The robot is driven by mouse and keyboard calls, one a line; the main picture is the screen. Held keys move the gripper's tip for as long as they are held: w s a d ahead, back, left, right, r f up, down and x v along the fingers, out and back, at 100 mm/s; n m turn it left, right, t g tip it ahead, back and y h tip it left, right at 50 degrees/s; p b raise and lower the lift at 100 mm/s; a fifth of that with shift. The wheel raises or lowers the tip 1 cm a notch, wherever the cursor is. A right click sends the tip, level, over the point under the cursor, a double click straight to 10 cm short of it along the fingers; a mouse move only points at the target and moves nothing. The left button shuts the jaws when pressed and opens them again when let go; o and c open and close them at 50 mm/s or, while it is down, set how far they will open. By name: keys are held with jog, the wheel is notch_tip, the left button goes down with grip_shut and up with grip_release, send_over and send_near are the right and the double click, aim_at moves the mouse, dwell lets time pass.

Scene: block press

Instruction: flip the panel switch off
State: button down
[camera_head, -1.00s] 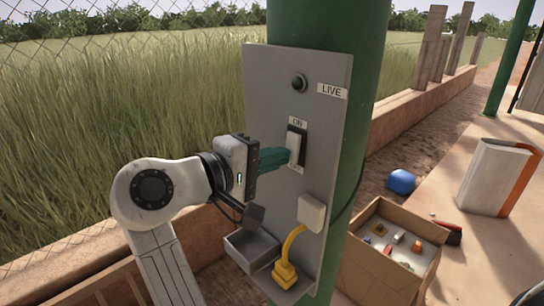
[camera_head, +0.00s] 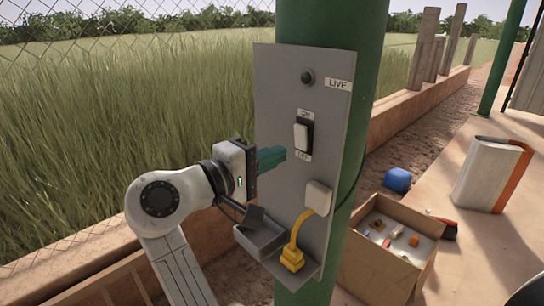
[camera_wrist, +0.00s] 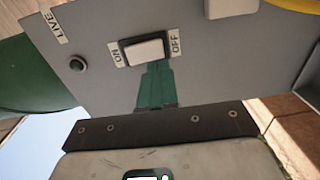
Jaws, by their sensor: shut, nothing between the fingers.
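The panel switch (camera_head: 301,137) is a white rocker in a black frame on a grey panel (camera_head: 275,110), with ON above it and OFF below. It also shows in the wrist view (camera_wrist: 146,50), between the ON and OFF labels. I cannot tell surely which way the rocker is tipped. My gripper (camera_head: 284,154) has green fingers, shut and empty. The tips are left of the switch's lower end in the head view, apparently a little off the panel. In the wrist view the fingertips (camera_wrist: 158,66) overlap the rocker's edge. A round lamp (camera_head: 307,77) near the LIVE label looks dark.
The panel is on a green post (camera_head: 360,60). Below the switch are a white plug (camera_head: 318,198) with a yellow cable and a grey tray (camera_head: 262,238). A cardboard box (camera_head: 385,275) with small items stands right, near a blue object (camera_head: 397,180).

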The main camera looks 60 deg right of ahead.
jog(key=f+b+v, duration=0.1)
jog(key=b+v, duration=0.2)
jog(key=v, duration=0.7)
jog(key=shift+a+f, duration=0.2)
jog(key=shift+f, duration=0.1)
jog(key=shift+w, duration=0.15)
